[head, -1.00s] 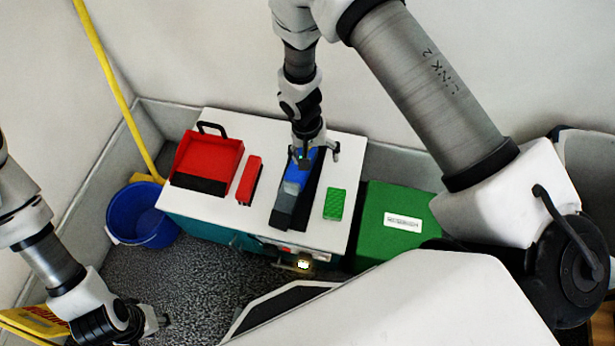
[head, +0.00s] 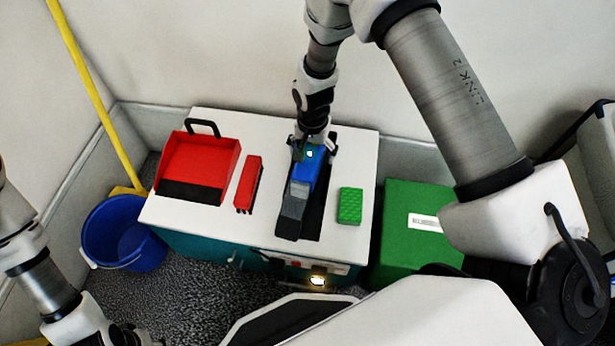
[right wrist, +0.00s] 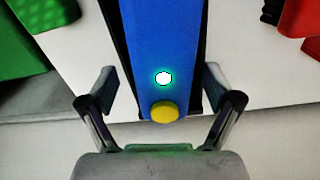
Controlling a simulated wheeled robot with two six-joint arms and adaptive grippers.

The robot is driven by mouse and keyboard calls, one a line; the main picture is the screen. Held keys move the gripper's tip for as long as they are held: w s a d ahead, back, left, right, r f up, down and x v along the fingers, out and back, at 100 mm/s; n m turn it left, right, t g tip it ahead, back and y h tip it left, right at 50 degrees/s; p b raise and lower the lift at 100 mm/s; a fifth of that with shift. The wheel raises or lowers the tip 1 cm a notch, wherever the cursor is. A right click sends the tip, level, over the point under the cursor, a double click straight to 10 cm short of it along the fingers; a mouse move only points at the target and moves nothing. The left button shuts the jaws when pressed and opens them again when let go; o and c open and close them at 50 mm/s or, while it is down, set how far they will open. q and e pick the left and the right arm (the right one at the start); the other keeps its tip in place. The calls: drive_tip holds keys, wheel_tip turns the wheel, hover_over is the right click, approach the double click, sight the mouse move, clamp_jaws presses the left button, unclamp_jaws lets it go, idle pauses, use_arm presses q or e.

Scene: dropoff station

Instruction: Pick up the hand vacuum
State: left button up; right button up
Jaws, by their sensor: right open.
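The hand vacuum (head: 300,190) is blue with a dark grey nozzle end and lies in a black cut-out on the white cabinet top. In the right wrist view its blue body (right wrist: 162,40) shows a lit white spot and a yellow button. My right gripper (head: 315,147) is over the blue far end of the vacuum. In the right wrist view its two fingers (right wrist: 165,88) are open, one on each side of the blue body, with gaps between. My left arm is at the lower left of the head view; its gripper is mostly cut off at the bottom edge.
On the white cabinet top (head: 160,210) lie a red dustpan (head: 200,160), a red brush (head: 248,182) and a green sponge (head: 350,205). A blue bucket (head: 125,235) stands left, a green box (head: 410,195) right. A wall rises close behind the cabinet.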

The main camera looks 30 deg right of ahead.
drive_tip(key=shift+r, duration=0.1)
drive_tip(key=shift+c, duration=0.3)
drive_tip(key=shift+w, duration=0.15)
clamp_jaws()
use_arm(q)
drive_tip(key=shift+w+a+r, duration=0.1)
drive_tip(key=shift+w+a, duration=0.05)
drive_tip(key=shift+w, duration=0.1)
use_arm(e)
drive_tip(key=shift+a, duration=0.1)
drive_tip(key=shift+r, duration=0.1)
